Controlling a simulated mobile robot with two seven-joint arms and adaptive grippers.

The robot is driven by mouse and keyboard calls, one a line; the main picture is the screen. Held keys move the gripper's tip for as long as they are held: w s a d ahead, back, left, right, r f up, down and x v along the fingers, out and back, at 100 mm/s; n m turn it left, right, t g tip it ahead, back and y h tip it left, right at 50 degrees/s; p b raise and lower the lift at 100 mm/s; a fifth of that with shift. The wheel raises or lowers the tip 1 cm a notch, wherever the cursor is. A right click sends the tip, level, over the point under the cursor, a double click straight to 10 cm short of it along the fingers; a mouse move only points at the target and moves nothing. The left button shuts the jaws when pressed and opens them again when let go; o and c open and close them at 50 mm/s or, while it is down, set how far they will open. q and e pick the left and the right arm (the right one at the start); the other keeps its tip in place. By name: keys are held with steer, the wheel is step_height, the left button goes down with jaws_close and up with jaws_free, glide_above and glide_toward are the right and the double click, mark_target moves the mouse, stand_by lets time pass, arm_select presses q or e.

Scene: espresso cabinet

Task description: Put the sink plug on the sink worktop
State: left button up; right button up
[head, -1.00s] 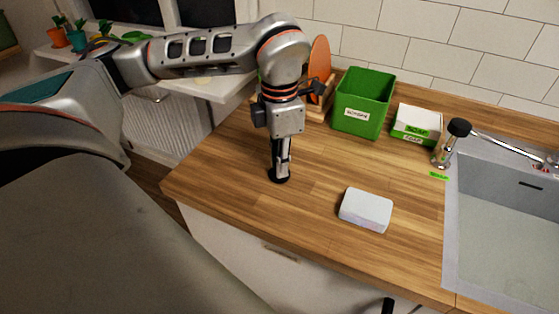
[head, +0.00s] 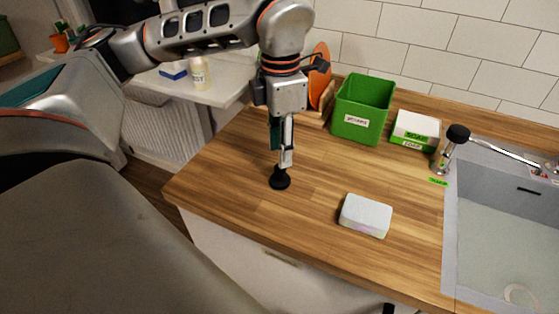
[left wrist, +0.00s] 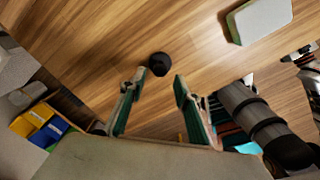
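The black sink plug (head: 280,178) stands upright on the wooden sink worktop (head: 240,205), left of the white sponge-like block. It also shows as a dark round shape in the left wrist view (left wrist: 159,64). My left gripper (head: 286,163) points down just above the plug. In the left wrist view the two fingers (left wrist: 160,78) are apart, with nothing between them, and the plug lies beyond their tips. My right gripper is not in view.
A white block (head: 366,215) lies to the right of the plug. A green bin (head: 361,118), a soap box (head: 415,130) and a wooden rack with an orange disc (head: 319,75) stand at the back. The sink (head: 500,215) with its tap is at the right.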

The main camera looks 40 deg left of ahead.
arm_select(q)
step_height(320, 180, up, 6)
steer(key=shift+f+p, duration=0.1)
steer(key=shift+p, duration=0.2)
stand_by(0.5)
